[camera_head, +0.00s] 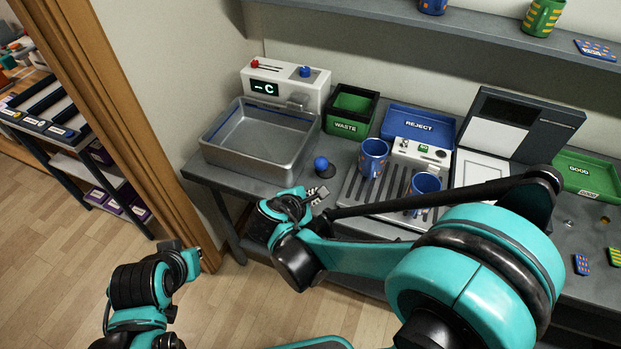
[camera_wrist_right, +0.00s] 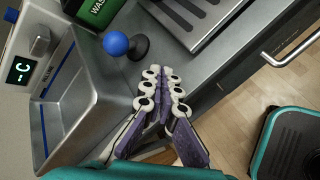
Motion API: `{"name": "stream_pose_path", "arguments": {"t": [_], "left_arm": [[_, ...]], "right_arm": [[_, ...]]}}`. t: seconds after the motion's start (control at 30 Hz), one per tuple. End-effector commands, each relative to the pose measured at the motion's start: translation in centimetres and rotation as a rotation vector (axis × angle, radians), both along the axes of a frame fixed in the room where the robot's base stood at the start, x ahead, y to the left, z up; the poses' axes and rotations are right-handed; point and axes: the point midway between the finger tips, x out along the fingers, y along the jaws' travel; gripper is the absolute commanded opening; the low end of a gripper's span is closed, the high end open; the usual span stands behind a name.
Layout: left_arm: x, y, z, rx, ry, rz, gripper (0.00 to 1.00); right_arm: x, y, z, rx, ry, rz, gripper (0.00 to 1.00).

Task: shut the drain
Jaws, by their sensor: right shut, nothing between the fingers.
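A steel basin (camera_head: 262,140) stands at the left end of the counter and looks empty; its drain hole cannot be made out. Beside its right front corner a blue ball knob (camera_head: 321,163) stands on a dark round base. In the right wrist view the knob (camera_wrist_right: 116,43) is ahead of my fingers, next to the basin wall (camera_wrist_right: 85,95). My right gripper (camera_head: 318,194) is shut and empty, in front of the knob and apart from it; its fingertips also show in the right wrist view (camera_wrist_right: 163,82). My left gripper (camera_head: 185,255) is low at the left, away from the counter; its fingers are unclear.
A white panel (camera_head: 270,78) with a display, red slider and blue knob stands behind the basin. A green waste bin (camera_head: 350,112), a blue reject tray (camera_head: 420,122) and two blue mugs (camera_head: 373,155) on a slatted rack (camera_head: 350,198) are to the right.

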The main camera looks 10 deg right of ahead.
Motion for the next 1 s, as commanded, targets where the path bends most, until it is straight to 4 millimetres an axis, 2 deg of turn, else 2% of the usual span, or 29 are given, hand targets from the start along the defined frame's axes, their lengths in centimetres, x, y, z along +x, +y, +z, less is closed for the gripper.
{"name": "stream_pose_path", "arguments": {"t": [0.03, 0.2, 0.4, 0.6, 1.0], "left_arm": [[0.0, 0.0, -0.4, 0.0, 0.0, 0.0, 0.0], [0.0, 0.0, -1.0, 0.0, 0.0, 0.0, 0.0], [0.0, 0.0, -1.4, 0.0, 0.0, 0.0, 0.0], [0.0, 0.0, -1.5, 0.0, 0.0, 0.0, 0.0], [0.0, 0.0, -1.6, 0.0, 0.0, 0.0, 0.0]], "right_arm": [[0.6, 1.3, -0.9, -0.076, 0.008, 0.05, 0.0], [1.6, 4.4, -2.3, -0.34, 0.03, 0.178, 0.0], [1.6, 6.9, -3.4, -0.543, 0.039, 0.255, 0.0], [1.4, 7.6, -3.6, -0.612, 0.041, 0.276, 0.0], [1.7, 7.4, -3.8, -0.611, 0.042, 0.273, 0.0]]}}
